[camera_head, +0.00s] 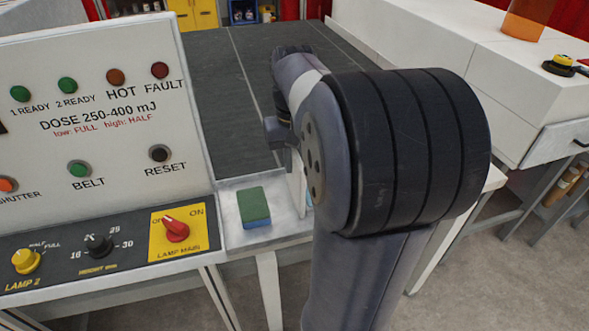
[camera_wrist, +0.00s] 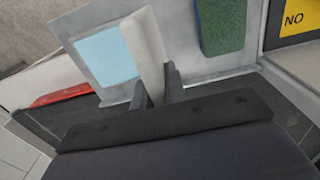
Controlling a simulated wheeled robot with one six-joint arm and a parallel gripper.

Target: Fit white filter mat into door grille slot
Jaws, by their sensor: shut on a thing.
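The white filter mat (camera_wrist: 145,45) stands up between the two dark fingers of my gripper (camera_wrist: 157,86) in the wrist view. The gripper is shut on its lower part, and the mat's upper end sticks out beyond the fingertips. In the head view a thin white upright piece (camera_head: 296,188), probably the mat, shows beside my arm. My arm hides the gripper's fingers there. I cannot make out the door grille slot in either view.
A green-and-blue pad (camera_head: 253,207) lies on the white ledge close by; it also shows in the wrist view (camera_wrist: 222,25). A light blue square (camera_wrist: 106,56) lies beside the mat. The control panel (camera_head: 100,120) stands left, the dark belt (camera_head: 225,90) behind.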

